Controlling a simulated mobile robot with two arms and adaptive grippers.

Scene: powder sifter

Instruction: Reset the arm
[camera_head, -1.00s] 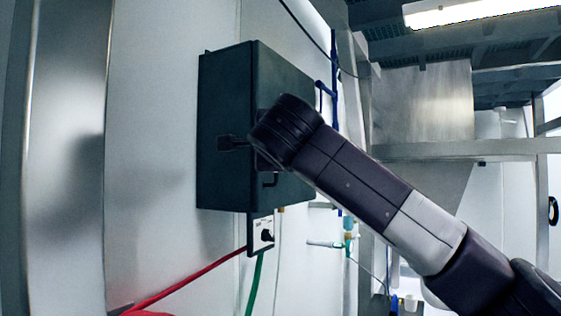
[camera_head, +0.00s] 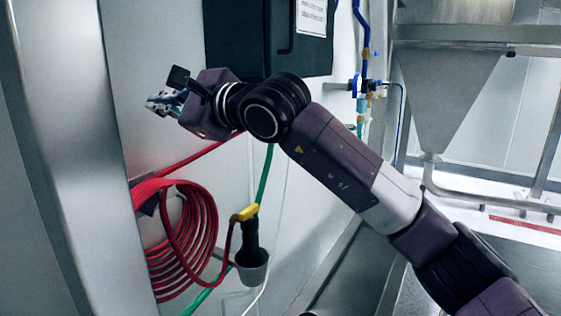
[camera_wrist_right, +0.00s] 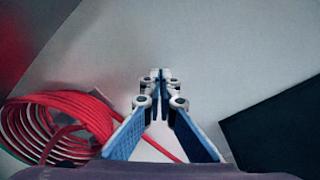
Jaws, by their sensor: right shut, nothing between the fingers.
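My right arm reaches in from the lower right of the head view. Its right gripper (camera_head: 160,103) points left, in front of the pale wall and above the coiled red hose. In the right wrist view the right gripper (camera_wrist_right: 160,76) shows two blue-padded fingers whose tips meet, with nothing between them. It touches nothing that I can see. My left gripper is in neither view.
A red hose coil (camera_head: 205,225) hangs on the wall below the gripper, with a yellow-handled nozzle (camera_head: 244,214) in a grey cup (camera_head: 252,272). A dark box (camera_head: 232,40) is on the wall above. A steel hopper (camera_head: 445,95) stands at right.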

